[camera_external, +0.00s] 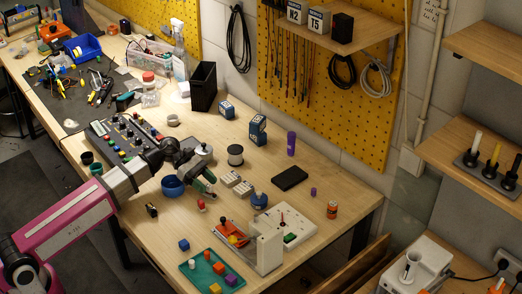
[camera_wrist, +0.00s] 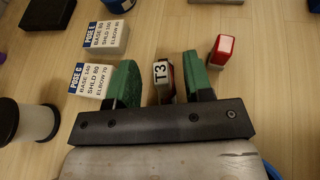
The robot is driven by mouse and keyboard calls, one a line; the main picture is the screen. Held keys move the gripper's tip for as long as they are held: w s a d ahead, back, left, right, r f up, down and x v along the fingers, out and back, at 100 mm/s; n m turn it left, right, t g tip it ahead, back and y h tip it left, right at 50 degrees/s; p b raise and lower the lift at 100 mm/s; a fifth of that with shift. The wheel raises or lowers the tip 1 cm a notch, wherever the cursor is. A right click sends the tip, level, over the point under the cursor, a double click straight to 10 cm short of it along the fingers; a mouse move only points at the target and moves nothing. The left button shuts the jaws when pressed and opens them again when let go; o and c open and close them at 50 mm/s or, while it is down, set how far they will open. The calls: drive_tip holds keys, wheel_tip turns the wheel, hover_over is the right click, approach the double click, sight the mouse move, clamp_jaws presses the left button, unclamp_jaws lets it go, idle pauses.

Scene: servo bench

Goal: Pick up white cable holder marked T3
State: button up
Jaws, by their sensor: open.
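A small item with a white face marked T3 (camera_wrist: 161,72) and dark red sides is between the two green fingers of my gripper (camera_wrist: 162,80) in the wrist view. Gaps show on both sides of it, so the fingers are open around it and not touching it. In the external view my gripper (camera_external: 205,187) is low over the bench, and I cannot make out the T3 item there.
A red-topped item (camera_wrist: 222,50) stands close to the right finger. Two printed pose blocks (camera_wrist: 92,80) (camera_wrist: 106,37) are on the left, with a white spool (camera_wrist: 38,122) and a black block (camera_wrist: 47,14). A blue bowl (camera_external: 172,187) is beside my gripper.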

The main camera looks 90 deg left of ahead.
sight(210, 191)
drive_tip(key=shift+w+d+f, duration=0.35)
drive_tip(key=shift+w+f, duration=0.15)
drive_tip(key=shift+w, duration=0.05)
drive_tip(key=shift+w+d+f, duration=0.3)
drive_tip(key=shift+w+f, duration=0.15)
drive_tip(key=shift+w, duration=0.05)
drive_tip(key=shift+w+d+f, duration=0.1)
drive_tip(key=shift+d, duration=0.05)
drive_tip(key=shift+d+f, duration=0.1)
drive_tip(key=shift+d, duration=0.1)
clamp_jaws()
